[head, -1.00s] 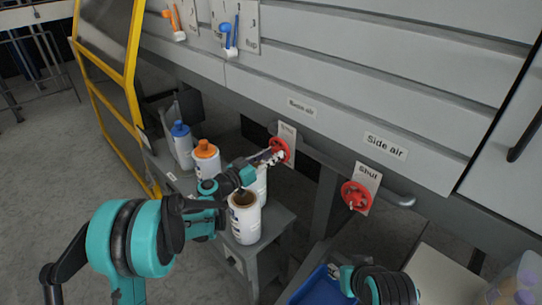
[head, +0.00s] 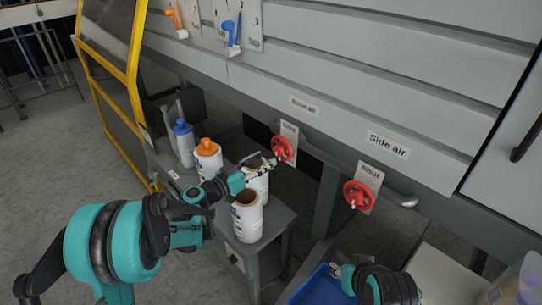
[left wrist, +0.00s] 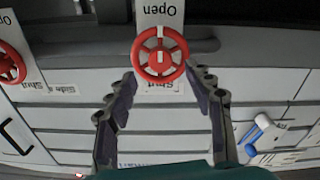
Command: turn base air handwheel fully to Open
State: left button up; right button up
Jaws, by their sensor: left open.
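The red base air handwheel (head: 282,149) sits on a pale plate under the "Base air" label (head: 304,106). In the left wrist view the wheel (left wrist: 160,36) shows upside down, with "Open" on the plate above it and "Shut" partly hidden below it. My left gripper (head: 270,164) is open just short of the wheel. In the left wrist view the gripper's fingers (left wrist: 161,80) are spread on either side below the wheel, with nothing between them. My right gripper (head: 341,271) is low at the bottom, by a blue tray; its fingers are too small to read.
A second red handwheel (head: 357,195) is under the "Side air" label (head: 388,145). White containers, one with an orange cap (head: 208,160) and an open one (head: 247,217), stand on a grey bench under my left arm. A yellow guard frame (head: 107,105) is at left.

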pick_arm(q)
jog(key=v, duration=0.6)
jog(key=shift+s+a, duration=0.3)
